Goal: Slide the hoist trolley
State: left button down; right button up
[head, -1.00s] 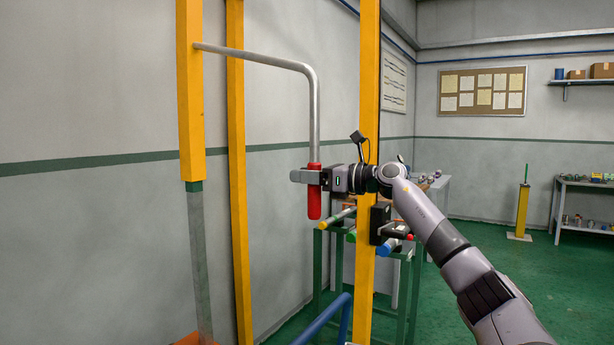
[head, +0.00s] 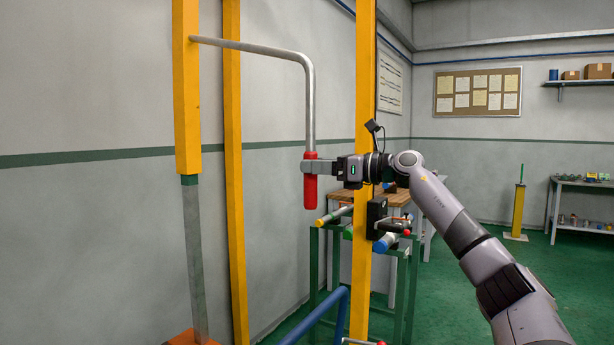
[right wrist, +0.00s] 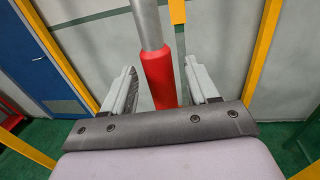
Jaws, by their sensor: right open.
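A bent grey bar (head: 270,57) runs out from the yellow post (head: 186,90) and turns down to a red grip (head: 310,190). My right gripper (head: 309,167) is at the upper part of this grip, coming in from the right, and is open. One finger passes in front of the grip. In the right wrist view, the red grip (right wrist: 160,78) stands between the two spread fingers (right wrist: 160,90), with a gap on each side. The grip's lower end is hidden there by my gripper body. No part is clearly recognisable as the hoist trolley. My left gripper is out of view.
A second yellow post (head: 363,140) stands close behind my right gripper. A green stand with coloured-ended bars (head: 335,216) and a blue rail (head: 318,318) are below. Green floor (head: 480,270) is open at the right.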

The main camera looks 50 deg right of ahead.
jog(key=b+v, duration=0.2)
jog(key=v, duration=0.1)
jog(key=shift+s, duration=0.15)
dwell(0.7)
